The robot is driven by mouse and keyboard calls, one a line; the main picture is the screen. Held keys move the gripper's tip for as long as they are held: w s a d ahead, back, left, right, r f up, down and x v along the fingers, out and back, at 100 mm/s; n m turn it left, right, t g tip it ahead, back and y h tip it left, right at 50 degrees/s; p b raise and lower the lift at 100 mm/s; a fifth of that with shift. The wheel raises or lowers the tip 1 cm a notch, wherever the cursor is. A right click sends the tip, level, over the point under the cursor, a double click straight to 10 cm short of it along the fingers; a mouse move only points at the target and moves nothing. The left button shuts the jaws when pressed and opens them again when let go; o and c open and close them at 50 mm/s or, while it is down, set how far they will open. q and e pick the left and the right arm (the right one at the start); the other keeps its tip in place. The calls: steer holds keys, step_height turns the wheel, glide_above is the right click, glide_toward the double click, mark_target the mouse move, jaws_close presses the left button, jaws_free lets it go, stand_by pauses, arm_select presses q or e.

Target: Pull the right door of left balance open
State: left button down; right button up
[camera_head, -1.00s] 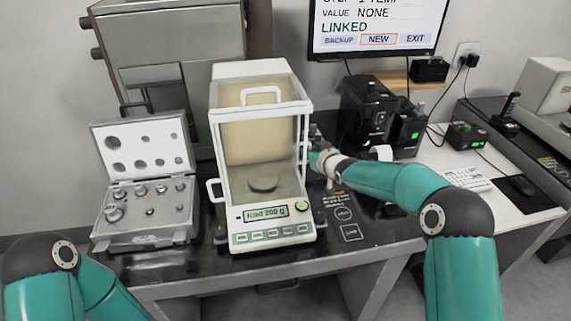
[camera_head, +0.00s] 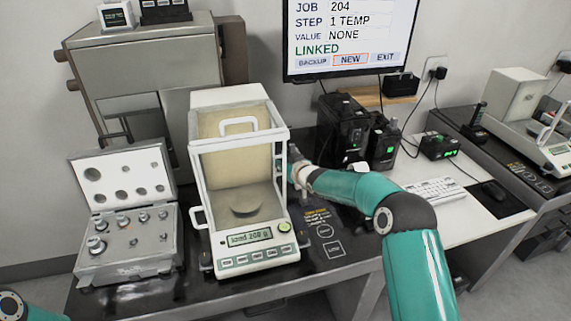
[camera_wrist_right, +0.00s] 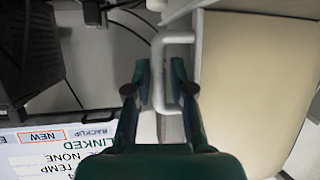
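The left balance (camera_head: 262,255) stands on the dark table in the head view, a white-framed glass case with a "load 200 g" display. Its right side faces my right arm, and that door's handle is hidden in the head view. The wrist view shows a white bar handle (camera_wrist_right: 158,75) beside a beige panel. My right gripper (camera_wrist_right: 160,75) has its two fingers on either side of this handle, with gaps showing. In the head view my right gripper (camera_head: 297,172) is at the balance's right side, partly hidden. My left gripper is out of view.
An open case of weights (camera_head: 130,268) stands left of the balance. A monitor (camera_head: 345,75) hangs behind. A second balance (camera_head: 520,110) stands at the far right.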

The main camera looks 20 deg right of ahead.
steer(key=v, duration=1.2)
steer(key=shift+f, duration=0.15)
stand_by(0.4)
